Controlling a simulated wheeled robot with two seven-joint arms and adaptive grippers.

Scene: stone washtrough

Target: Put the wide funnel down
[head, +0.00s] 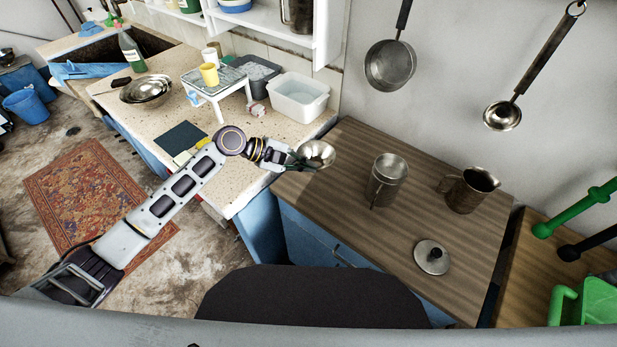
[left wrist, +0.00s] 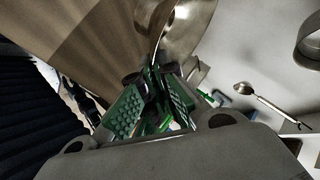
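The wide funnel (head: 318,153) is a shiny metal cone in the head view. It is at the tip of my left arm, above the left end of the brown wooden counter (head: 345,225). My left gripper (head: 296,161) is shut on it. In the left wrist view the green-padded fingers (left wrist: 152,98) close together at the funnel's narrow part, and the metal funnel (left wrist: 185,25) spreads out beyond them. Whether the funnel touches the counter cannot be told. My right gripper is in neither view.
On the wooden counter stand a metal mug (head: 388,180), a metal pitcher (head: 470,190) and a round lid with a black knob (head: 432,258). The counter's front left is bare. The speckled worktop (head: 255,185) holds a small white stand (head: 217,90) and a tub (head: 298,97).

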